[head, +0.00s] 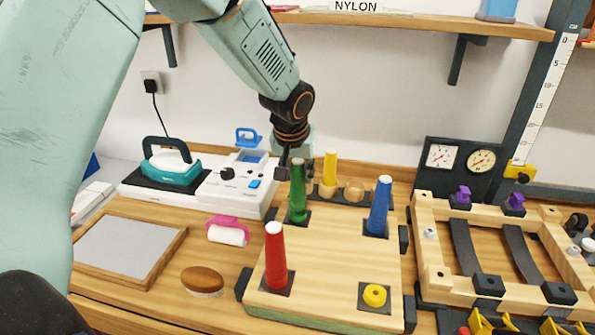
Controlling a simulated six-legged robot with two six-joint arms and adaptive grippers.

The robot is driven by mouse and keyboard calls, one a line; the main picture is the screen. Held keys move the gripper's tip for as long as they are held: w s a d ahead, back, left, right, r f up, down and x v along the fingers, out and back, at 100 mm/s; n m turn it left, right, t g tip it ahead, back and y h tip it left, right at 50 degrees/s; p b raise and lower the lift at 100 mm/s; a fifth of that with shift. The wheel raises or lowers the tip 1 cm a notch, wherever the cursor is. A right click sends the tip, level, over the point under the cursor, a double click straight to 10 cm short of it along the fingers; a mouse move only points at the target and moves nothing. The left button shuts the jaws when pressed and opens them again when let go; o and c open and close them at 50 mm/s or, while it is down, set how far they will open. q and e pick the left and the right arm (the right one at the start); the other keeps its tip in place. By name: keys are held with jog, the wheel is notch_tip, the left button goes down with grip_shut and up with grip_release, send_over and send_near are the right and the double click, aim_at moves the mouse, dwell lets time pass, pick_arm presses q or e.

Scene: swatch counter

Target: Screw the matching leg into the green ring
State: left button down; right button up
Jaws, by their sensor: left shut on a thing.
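The green leg (298,193) stands upright over a dark square plate at the back left of the wooden board (327,250). Its lower end hides most of the green ring (297,218), so I cannot tell how deep it sits. My left gripper (296,166) is at the top of the green leg and shut on it, with one dark finger showing on its left side. The red leg (275,255) and the blue leg (379,205) stand on the board. The yellow ring (375,295) is bare. My right gripper is out of view.
A yellow leg (330,168) stands in a rack (354,190) with empty holes behind the board. A white machine (229,187) and teal iron (172,168) stand left. A wooden frame with straps (432,255) is close on the right. A brown brush (202,280) lies front left.

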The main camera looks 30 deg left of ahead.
pick_arm(q)
jog(key=shift+d+f, duration=0.1)
jog(key=shift+f, duration=0.05)
jog(key=shift+f, duration=0.25)
jog(key=shift+f+b, duration=0.25)
jog(key=shift+b, duration=0.1)
dwell(0.6)
